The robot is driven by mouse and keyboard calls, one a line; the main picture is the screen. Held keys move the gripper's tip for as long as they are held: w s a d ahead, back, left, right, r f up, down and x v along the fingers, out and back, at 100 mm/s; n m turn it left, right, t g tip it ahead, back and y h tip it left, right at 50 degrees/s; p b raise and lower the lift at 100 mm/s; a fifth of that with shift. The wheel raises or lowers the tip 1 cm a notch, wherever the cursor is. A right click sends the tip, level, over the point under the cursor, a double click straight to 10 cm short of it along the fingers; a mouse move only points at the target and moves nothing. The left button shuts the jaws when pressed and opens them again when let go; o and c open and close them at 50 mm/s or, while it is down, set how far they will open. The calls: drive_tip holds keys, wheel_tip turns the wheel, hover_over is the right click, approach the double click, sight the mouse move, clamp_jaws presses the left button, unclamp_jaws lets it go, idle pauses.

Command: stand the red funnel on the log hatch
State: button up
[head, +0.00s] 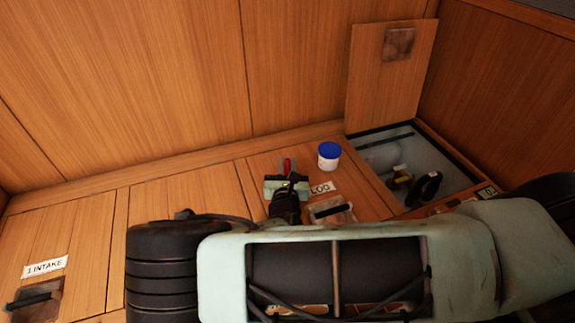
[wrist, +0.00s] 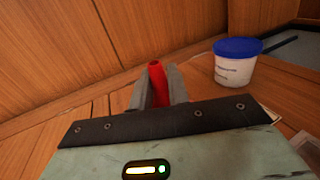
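The red funnel (wrist: 157,80) is between the two fingers of my gripper (wrist: 158,92) in the wrist view, its narrow red end pointing up. Its lower part is hidden behind my gripper's body. In the head view a bit of the red funnel (head: 287,165) shows at my gripper (head: 286,183), over the log hatch. The log hatch (head: 225,186) is a wooden floor panel with a white label reading LOG (head: 322,188) and a metal latch plate. My arm covers part of it. I cannot tell whether the funnel touches the hatch.
A white tub with a blue lid (head: 329,155) stands right of my gripper. Farther right, an open compartment (head: 440,160) holds dark and yellow items, its lid (head: 385,75) raised against the wall. The intake hatch (head: 85,240) lies at left. Wooden walls close the back.

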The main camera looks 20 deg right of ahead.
drive_tip(key=o, duration=0.3)
drive_tip(key=shift+r, duration=0.2)
drive_tip(key=p+v, duration=0.2)
drive_tip(key=v, duration=0.9)
drive_tip(key=shift+s+a+p, duration=0.15)
drive_tip(key=shift+s+p, duration=0.15)
drive_tip(key=shift+s, duration=0.05)
drive_tip(key=s+d+r+m+g+h, duration=0.4)
drive_tip(key=s+r+m+g, duration=0.3)
drive_tip(key=s+m+g, duration=0.55)
drive_tip(key=s+a+r+m+g+y, duration=0.1)
drive_tip(key=s+a+r+m+y, duration=0.1)
drive_tip(key=r, duration=0.4)
drive_tip(key=s+a+r+m+g+y, duration=0.1)
drive_tip(key=s+a+r+m+y, duration=0.1)
drive_tip(key=r+m+y, duration=0.3)
drive_tip(key=s+a+r+m+g+y, duration=0.1)
drive_tip(key=s+r+m+g+y, duration=0.1)
drive_tip(key=r, duration=0.5)
drive_tip(key=shift+s+a+m+y, duration=0.2)
drive_tip(key=shift+s+m+y, duration=0.1)
drive_tip(key=shift+m+y, duration=0.35)
drive_tip(key=shift+s+a+m+y, duration=0.2)
drive_tip(key=shift+s+m+y, duration=0.1)
drive_tip(key=shift+m+y, duration=0.3)
